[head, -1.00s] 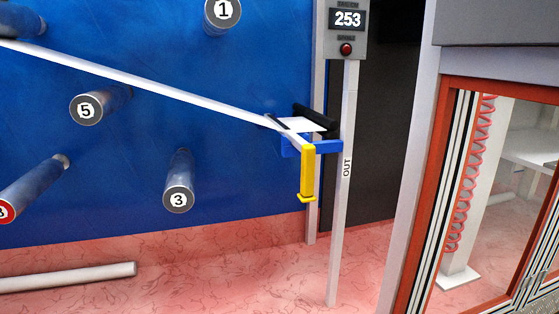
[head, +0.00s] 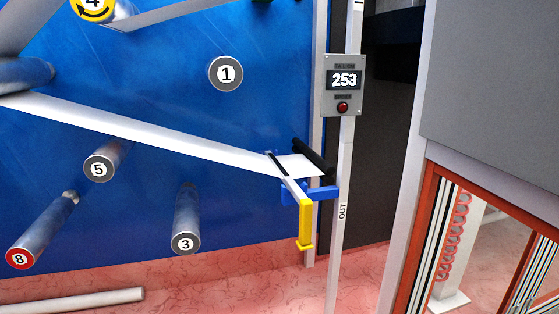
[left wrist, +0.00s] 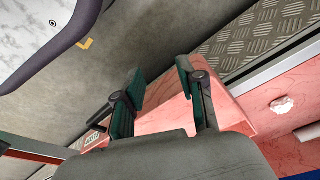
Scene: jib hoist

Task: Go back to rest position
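My left gripper (left wrist: 158,95) shows in the left wrist view with its two dark green-padded fingers apart and nothing between them. Reddish floor shows beyond the fingers. Neither gripper shows in the head view, and my right gripper is in no frame.
In the head view a blue panel (head: 150,190) carries numbered rollers and a white web. A yellow-handled lever (head: 305,222) and a post with a 253 display (head: 344,80) stand at its right. An orange-framed enclosure (head: 420,240) is at right. A white bar (head: 80,300) lies on the floor.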

